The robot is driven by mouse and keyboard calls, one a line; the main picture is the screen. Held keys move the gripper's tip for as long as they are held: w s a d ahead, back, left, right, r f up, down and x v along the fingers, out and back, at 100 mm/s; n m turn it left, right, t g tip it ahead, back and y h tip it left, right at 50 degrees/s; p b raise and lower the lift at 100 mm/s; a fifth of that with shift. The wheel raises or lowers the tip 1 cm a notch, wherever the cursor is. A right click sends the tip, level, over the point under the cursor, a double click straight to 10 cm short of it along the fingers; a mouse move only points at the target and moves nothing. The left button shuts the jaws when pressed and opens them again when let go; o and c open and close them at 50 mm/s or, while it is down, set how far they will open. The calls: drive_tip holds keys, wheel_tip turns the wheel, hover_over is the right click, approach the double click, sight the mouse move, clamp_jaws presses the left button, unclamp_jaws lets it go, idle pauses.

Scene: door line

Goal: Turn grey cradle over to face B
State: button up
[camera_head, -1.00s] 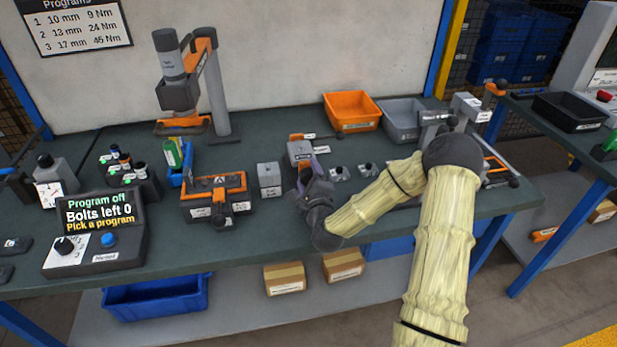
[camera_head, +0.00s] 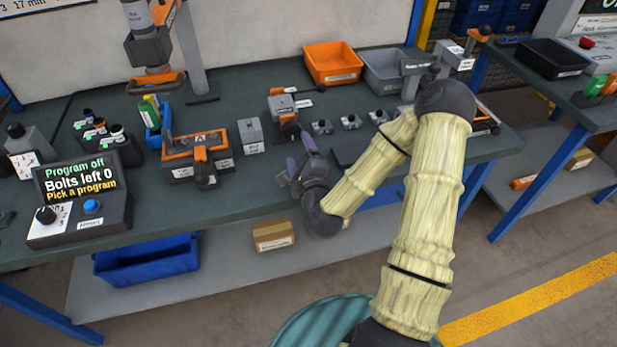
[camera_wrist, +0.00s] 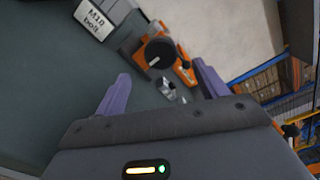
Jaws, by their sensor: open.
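The grey cradle (camera_head: 281,104) stands at mid-table, a grey body with orange end parts and a black round knob at its front. In the wrist view the cradle (camera_wrist: 146,34) is ahead of the fingers, its black knob facing me. I cannot read a face letter on it. My gripper (camera_head: 300,154) is open and empty, in front of the cradle and apart from it. Its two purple fingers also frame the wrist view (camera_wrist: 162,76), with the knob beyond and between them.
An orange fixture marked A (camera_head: 182,146) and a grey block (camera_head: 250,133) stand left of the cradle. Small metal pieces (camera_head: 322,127) lie to its right. An orange bin (camera_head: 333,64) and a grey bin (camera_head: 392,72) stand behind. The table front is fairly clear.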

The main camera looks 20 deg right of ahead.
drive_tip(key=shift+s+r+p, duration=0.3)
drive_tip(key=shift+s+p, duration=0.05)
drive_tip(key=shift+p, duration=1.55)
drive_tip(key=s+p, duration=0.2)
drive_tip(key=p, duration=0.2)
drive_tip(key=s+p, duration=0.2)
drive_tip(key=s, duration=0.1)
drive_tip(key=shift+f+p, duration=0.1)
drive_tip(key=shift+p, duration=0.25)
drive_tip(key=shift+s+f+p, duration=0.25)
drive_tip(key=shift+s+p, duration=0.35)
drive_tip(key=shift+p, duration=0.05)
drive_tip(key=shift+s+r+p, duration=0.1)
drive_tip(key=shift+s+p, duration=0.55)
drive_tip(key=shift+s, duration=0.05)
